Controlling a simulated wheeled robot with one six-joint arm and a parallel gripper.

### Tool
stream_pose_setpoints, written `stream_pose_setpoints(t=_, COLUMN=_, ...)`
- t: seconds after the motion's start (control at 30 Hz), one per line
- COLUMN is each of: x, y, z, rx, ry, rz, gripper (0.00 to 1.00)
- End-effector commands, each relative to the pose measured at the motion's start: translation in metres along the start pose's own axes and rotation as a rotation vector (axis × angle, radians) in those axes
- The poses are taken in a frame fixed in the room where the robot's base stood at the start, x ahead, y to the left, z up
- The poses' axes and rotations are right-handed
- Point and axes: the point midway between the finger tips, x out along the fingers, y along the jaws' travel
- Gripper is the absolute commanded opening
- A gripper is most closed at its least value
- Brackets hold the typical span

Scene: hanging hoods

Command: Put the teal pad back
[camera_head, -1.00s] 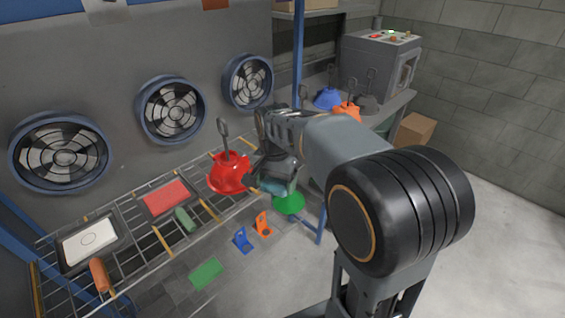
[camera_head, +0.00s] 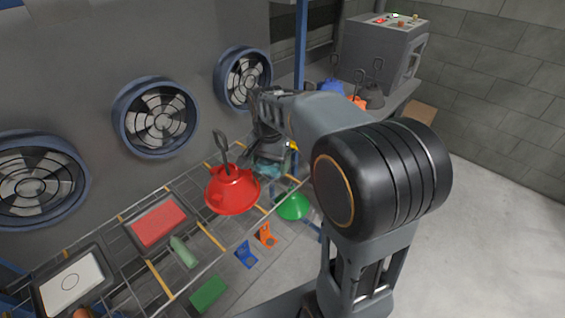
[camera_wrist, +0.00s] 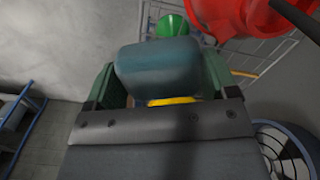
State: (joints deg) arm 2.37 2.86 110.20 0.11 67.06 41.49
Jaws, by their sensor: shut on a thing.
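My gripper (camera_wrist: 158,82) is shut on the teal pad (camera_wrist: 160,68), which sits between its two green fingers in the wrist view. In the head view the teal pad (camera_head: 268,168) shows partly under my gripper (camera_head: 270,158), above the right part of the wire rack (camera_head: 150,228). A red hood (camera_head: 232,190) with a dark hook handle stands just left of my gripper. A red pad (camera_head: 158,222) and a white pad (camera_head: 72,284) lie in dark trays on the rack. Something yellow (camera_wrist: 172,101) shows just under the teal pad in the wrist view.
A green bottle (camera_head: 183,251) lies on the rack. A green hood (camera_head: 293,206), an orange bracket (camera_head: 266,235), a blue bracket (camera_head: 246,254) and a green block (camera_head: 208,292) are lower down. Round fans (camera_head: 155,117) line the wall. A bench with a machine (camera_head: 383,48) stands behind.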

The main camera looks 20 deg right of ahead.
Motion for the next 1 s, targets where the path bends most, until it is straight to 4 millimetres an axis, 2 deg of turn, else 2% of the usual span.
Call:
stream_pose_setpoints(t=0.33, x=0.036, y=0.001, z=-0.078, rx=-0.017, ry=-0.004, rz=0.003, gripper=0.60)
stream_pose_setpoints(t=0.5, x=0.067, y=0.002, z=-0.100, rx=-0.019, ry=-0.003, rz=0.002, gripper=0.60)
stream_pose_setpoints(t=0.7, x=0.084, y=0.004, z=-0.115, rx=-0.018, ry=0.000, rz=0.000, gripper=0.60)
stream_pose_setpoints(t=0.87, x=0.090, y=0.005, z=-0.120, rx=-0.017, ry=-0.001, rz=0.001, gripper=0.60)
stream_pose_setpoints(t=1.0, x=0.106, y=0.006, z=-0.124, rx=-0.017, ry=-0.004, rz=0.002, gripper=0.60)
